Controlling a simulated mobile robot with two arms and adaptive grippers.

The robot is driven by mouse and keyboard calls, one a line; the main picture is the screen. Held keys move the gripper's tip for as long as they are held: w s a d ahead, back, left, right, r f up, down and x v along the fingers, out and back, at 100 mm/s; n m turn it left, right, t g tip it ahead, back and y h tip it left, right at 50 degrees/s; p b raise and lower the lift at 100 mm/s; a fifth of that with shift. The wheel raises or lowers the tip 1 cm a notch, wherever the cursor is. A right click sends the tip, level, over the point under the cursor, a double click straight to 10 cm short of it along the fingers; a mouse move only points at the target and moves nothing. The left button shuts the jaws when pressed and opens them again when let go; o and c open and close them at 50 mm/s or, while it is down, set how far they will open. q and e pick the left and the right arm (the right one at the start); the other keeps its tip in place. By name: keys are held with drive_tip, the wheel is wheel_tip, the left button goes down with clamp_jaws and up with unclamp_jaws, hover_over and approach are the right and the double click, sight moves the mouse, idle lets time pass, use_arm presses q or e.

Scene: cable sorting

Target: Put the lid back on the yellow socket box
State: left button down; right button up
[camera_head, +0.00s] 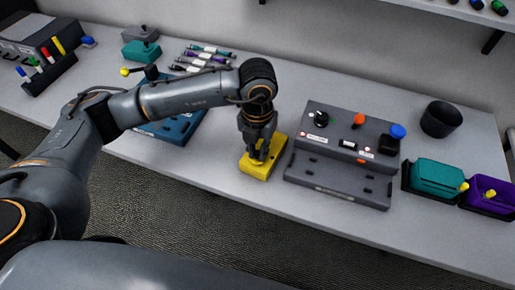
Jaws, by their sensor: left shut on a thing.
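The yellow socket box (264,167) sits on the table near its front edge, left of the grey control panel. My left gripper (257,156) points straight down over the box and is shut on a small yellow part at its top, which looks like the lid's handle. The fingers hide much of the top, so I cannot tell whether the lid rests flush on the box. My right gripper is not in view.
The grey control panel (338,190) stands close right of the box. Further right are a black cup (440,119), a teal box (437,177) and a purple box (489,193). A blue case (178,130) lies behind my left arm. Pens (205,55) lie at the back.

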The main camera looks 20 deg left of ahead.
use_arm(q)
drive_tip(key=shift+f+b, duration=0.2)
drive_tip(key=shift+b, duration=0.4)
idle(0.7)
idle(0.4)
drive_tip(key=c, duration=1.2)
unclamp_jaws()
drive_tip(key=o, duration=0.5)
drive_tip(key=shift+c, duration=0.2)
drive_tip(key=shift+r, duration=0.15)
drive_tip(key=shift+r+p, duration=1.85)
drive_tip(key=shift+r, duration=1.55)
